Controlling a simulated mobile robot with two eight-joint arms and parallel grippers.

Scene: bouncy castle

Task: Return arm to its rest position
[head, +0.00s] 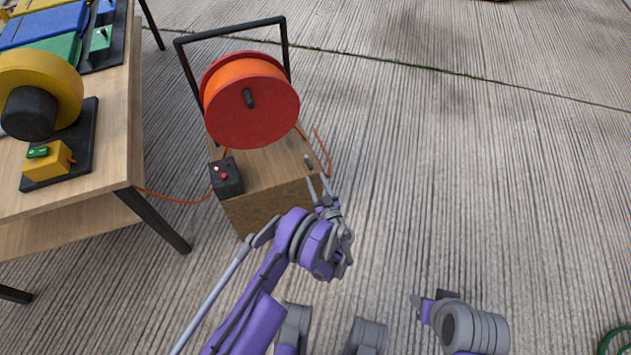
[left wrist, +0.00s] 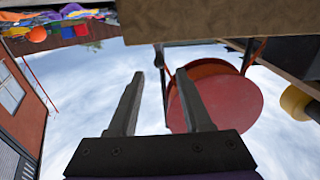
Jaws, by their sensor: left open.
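My left gripper (head: 316,172) is at the end of the purple left arm, just right of the wooden box's front corner in the head view. Its two grey fingers are apart and point up the picture. In the left wrist view the left gripper (left wrist: 160,76) is open with nothing between its fingers. My right arm's grey and purple end (head: 465,322) is at the lower right of the head view; its small grey tip is too unclear to show the jaw state.
A wooden box (head: 262,186) carries a red and orange cable reel (head: 250,98) and a black switch box (head: 226,178). An orange cable (head: 165,198) runs left. A wooden table (head: 115,125) with a yellow blower (head: 60,85) stands left. Concrete floor (head: 450,160) right is clear.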

